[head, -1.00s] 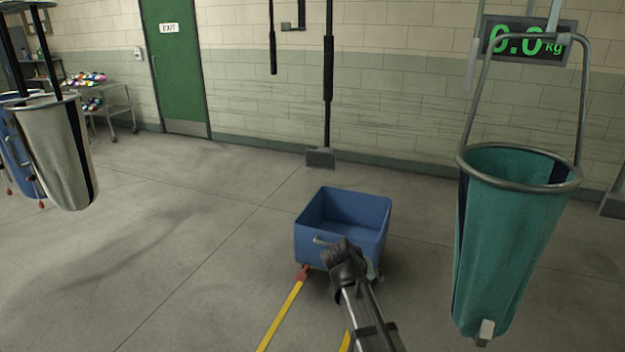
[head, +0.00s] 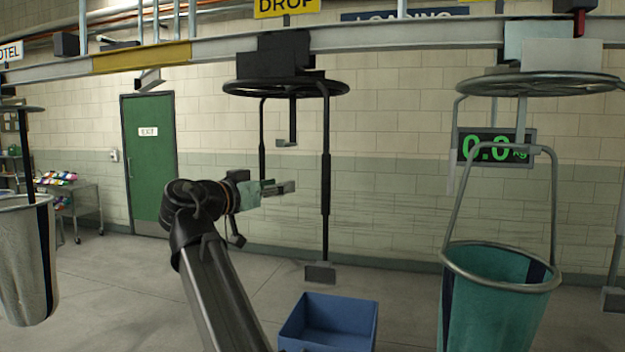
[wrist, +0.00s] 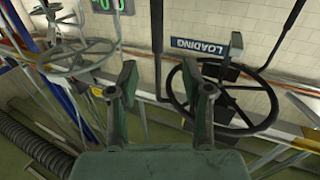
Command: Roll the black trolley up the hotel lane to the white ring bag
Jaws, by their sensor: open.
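The black trolley (head: 284,58) hangs from the overhead rail under the DROP sign. It has a black spoked wheel ring (head: 285,88) and hanging black rods, with no bag on it. My gripper (head: 288,187) is open and empty, below the wheel ring and just left of the long rod in the picture. In the wrist view, the open fingers (wrist: 160,75) point toward the rail, with the black wheel ring (wrist: 228,97) close at right. A pale whitish bag (head: 22,262) with a dark stripe hangs at far left near the HOTEL sign (head: 10,51); its ring is partly cut off.
The rail (head: 400,38) runs across the top, with a yellow section (head: 140,57) left of the black trolley. A teal bag (head: 490,305) hangs at right beneath a grey-ringed trolley (head: 540,85). A blue bin (head: 330,325) stands on the floor below.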

